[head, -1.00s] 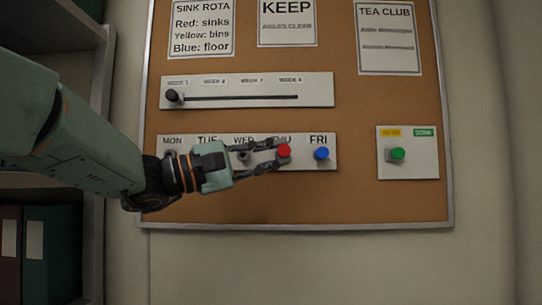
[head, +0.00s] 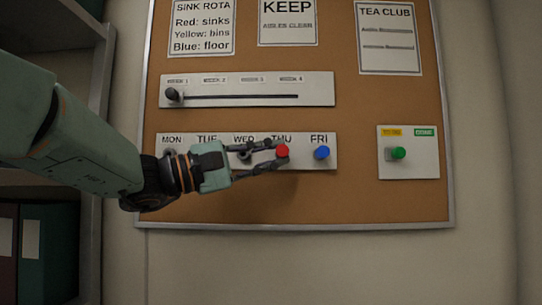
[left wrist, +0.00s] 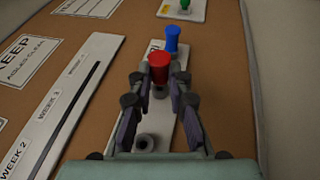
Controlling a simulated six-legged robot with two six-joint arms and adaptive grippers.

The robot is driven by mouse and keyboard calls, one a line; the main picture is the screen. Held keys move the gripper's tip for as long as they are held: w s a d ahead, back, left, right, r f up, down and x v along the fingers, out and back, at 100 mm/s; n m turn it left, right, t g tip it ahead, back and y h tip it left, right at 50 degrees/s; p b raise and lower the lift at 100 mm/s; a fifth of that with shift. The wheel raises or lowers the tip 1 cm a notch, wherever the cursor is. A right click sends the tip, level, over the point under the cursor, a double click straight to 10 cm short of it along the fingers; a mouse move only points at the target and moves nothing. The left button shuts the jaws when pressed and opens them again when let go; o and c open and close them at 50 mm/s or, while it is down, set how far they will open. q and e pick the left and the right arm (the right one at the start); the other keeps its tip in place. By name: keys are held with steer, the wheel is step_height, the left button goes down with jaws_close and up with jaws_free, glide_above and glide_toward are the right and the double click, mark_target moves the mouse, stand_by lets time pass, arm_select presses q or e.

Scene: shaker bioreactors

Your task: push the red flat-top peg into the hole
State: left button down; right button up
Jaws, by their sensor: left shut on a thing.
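The red flat-top peg (head: 283,151) stands at the THU place of the white weekday strip (head: 329,164). In the left wrist view the red peg (left wrist: 159,67) shows its wide top above a grey socket (left wrist: 160,91); how deep it sits I cannot tell. My left gripper (head: 278,153) reaches in from the left, its fingertips shut on the red peg from both sides. In the left wrist view my left gripper (left wrist: 162,78) has a finger on each side of it. An empty grey hole (left wrist: 145,142) lies nearer the palm. My right gripper is not in view.
A blue peg (head: 322,153) stands at FRI, close right of the red one. A green button (head: 398,153) is on a white plate farther right. A slider strip (head: 316,90) with a black knob (head: 173,95) is above. Bare cork (head: 350,205) lies below.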

arm_select(q)
steer(key=shift+s, duration=0.25)
steer(key=shift+a+b, duration=0.1)
steer(key=shift+b, duration=0.25)
steer(key=shift+w+a+f, duration=0.1)
steer(key=shift+w+a, duration=0.05)
steer(key=shift+w, duration=0.05)
steer(key=shift+w, duration=0.2)
steer(key=shift+w, duration=0.25)
steer(key=shift+w, duration=0.1)
stand_by(0.5)
steer(key=shift+b, duration=0.35)
stand_by(0.4)
steer(key=shift+w, duration=0.45)
stand_by(0.4)
